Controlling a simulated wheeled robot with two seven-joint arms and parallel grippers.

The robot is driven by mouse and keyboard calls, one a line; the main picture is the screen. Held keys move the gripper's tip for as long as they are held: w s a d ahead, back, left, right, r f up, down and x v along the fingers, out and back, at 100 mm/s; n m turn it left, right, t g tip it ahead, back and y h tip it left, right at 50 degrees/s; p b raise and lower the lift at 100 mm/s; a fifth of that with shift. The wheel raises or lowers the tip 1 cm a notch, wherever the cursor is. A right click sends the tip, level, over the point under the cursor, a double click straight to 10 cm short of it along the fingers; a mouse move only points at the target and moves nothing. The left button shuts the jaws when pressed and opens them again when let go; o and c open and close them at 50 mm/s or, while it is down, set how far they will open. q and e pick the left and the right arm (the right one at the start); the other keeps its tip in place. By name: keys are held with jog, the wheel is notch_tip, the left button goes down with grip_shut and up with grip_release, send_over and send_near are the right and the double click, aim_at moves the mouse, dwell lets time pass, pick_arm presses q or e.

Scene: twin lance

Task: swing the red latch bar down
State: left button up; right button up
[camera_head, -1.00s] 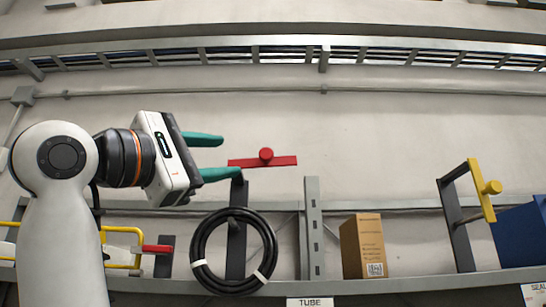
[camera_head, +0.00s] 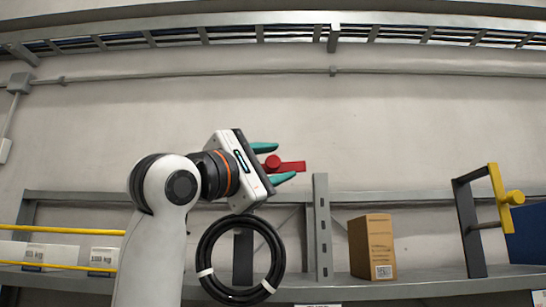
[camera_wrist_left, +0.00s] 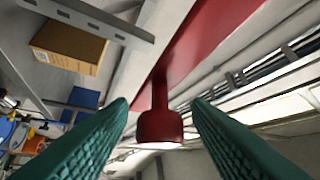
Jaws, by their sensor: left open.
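The red latch bar (camera_head: 293,167) lies about level above the shelf, with a round red knob (camera_head: 272,162) near its left part. My left gripper (camera_head: 272,163) is open, its two green fingers above and below the knob. In the left wrist view the knob (camera_wrist_left: 160,126) sits between the open fingers (camera_wrist_left: 160,108), with a gap visible on both sides. The red bar (camera_wrist_left: 212,38) runs away behind the knob there. Part of the bar's left end is hidden by the gripper in the head view. My right gripper is not in view.
A black hose coil (camera_head: 203,250) hangs below the gripper in front of a dark post. A slotted grey upright (camera_head: 322,230) and a cardboard box (camera_head: 372,247) stand to its right. A yellow bar with a knob (camera_head: 515,197) is on a dark bracket farther right.

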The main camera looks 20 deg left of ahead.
pick_arm(q)
grip_shut()
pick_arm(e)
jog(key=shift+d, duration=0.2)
